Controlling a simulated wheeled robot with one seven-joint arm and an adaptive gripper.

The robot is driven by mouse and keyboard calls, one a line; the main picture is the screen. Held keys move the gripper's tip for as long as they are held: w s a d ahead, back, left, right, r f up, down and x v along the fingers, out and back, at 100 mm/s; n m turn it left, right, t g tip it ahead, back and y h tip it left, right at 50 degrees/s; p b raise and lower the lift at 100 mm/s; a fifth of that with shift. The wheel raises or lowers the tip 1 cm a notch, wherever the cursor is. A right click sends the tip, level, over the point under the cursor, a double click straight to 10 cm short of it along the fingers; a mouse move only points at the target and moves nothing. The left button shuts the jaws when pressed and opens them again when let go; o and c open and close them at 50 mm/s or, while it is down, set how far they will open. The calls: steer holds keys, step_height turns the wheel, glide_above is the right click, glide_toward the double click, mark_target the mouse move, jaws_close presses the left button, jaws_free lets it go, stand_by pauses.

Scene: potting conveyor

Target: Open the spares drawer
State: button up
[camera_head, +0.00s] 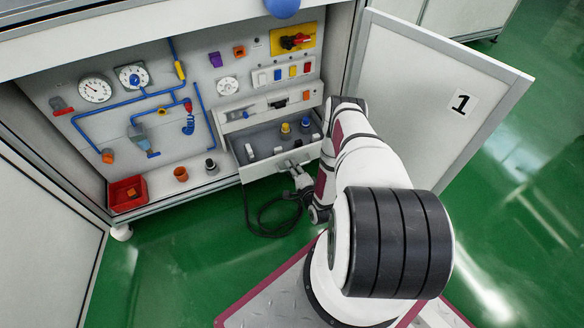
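The spares drawer (262,168) is a light grey drawer low in the cabinet. It stands pulled out, and its inside shows from above. Small parts lie in it, among them a yellow-topped part (285,128), a blue-topped part (305,122) and small white pieces. My gripper (294,168) is at the right part of the drawer's front, where it seems to touch or nearly touch it. The fingers are small and partly hidden, so their grip on any handle cannot be made out.
The cabinet door (430,90), marked 1, stands open at right, beside my arm. A red bin (127,194), an orange cup (181,174) and a dark knob-like part (211,165) stand left of the drawer. Gauges and blue pipes are on the back panel. Green floor lies in front.

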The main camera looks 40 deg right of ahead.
steer(key=v, duration=1.1)
steer(key=shift+s+a, duration=0.15)
steer(key=shift+s, duration=0.2)
steer(key=shift+w, duration=0.1)
